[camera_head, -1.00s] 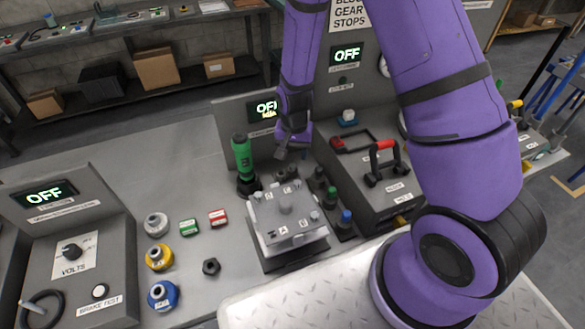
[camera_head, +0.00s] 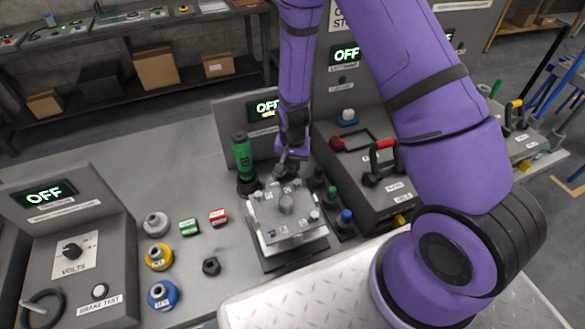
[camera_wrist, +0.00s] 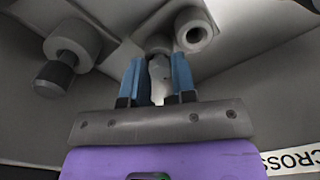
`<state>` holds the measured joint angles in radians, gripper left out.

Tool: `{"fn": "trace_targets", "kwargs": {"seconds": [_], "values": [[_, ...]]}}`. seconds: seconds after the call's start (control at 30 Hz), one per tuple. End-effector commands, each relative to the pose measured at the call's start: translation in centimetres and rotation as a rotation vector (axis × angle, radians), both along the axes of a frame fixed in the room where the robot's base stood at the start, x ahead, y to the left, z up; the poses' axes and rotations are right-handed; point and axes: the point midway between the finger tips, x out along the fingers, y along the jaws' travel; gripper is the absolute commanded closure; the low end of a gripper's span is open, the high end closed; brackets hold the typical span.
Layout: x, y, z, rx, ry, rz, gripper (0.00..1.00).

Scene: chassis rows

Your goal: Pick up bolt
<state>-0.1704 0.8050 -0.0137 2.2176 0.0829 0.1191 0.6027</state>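My gripper (camera_head: 289,168) is low at the far edge of the grey block (camera_head: 305,238) with labelled pegs on the bench. In the wrist view my gripper (camera_wrist: 160,75) has its two blue-padded fingers apart, with a pale narrow piece, perhaps the bolt (camera_wrist: 159,72), between them. I cannot tell whether the pads touch it. In the head view my fingers and the block's far corner hide this spot. A dark hexagonal part (camera_head: 211,266) lies on the bench left of the block.
A green tool (camera_head: 243,158) stands upright left of my gripper. Dark posts with green and blue tops (camera_head: 345,217) stand right of the block. A grey ring (camera_wrist: 193,32) and a dark-tipped cylinder (camera_wrist: 55,76) are near my fingers.

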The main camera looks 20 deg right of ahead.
Motion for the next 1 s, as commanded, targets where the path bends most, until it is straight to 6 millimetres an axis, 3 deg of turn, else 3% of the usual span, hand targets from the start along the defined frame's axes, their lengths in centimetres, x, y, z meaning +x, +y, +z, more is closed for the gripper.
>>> {"fn": "trace_targets", "kwargs": {"seconds": [0.03, 0.1, 0.57, 1.0], "values": [[0.0, 0.0, 0.0, 0.000, 0.000, 0.000, 0.87], [0.0, 0.0, 0.0, 0.000, 0.000, 0.000, 0.97], [0.0, 0.0, 0.7, -0.001, -0.001, 0.000, 0.98], [0.1, 0.0, 5.9, 0.000, -0.004, 0.001, 0.98]]}}
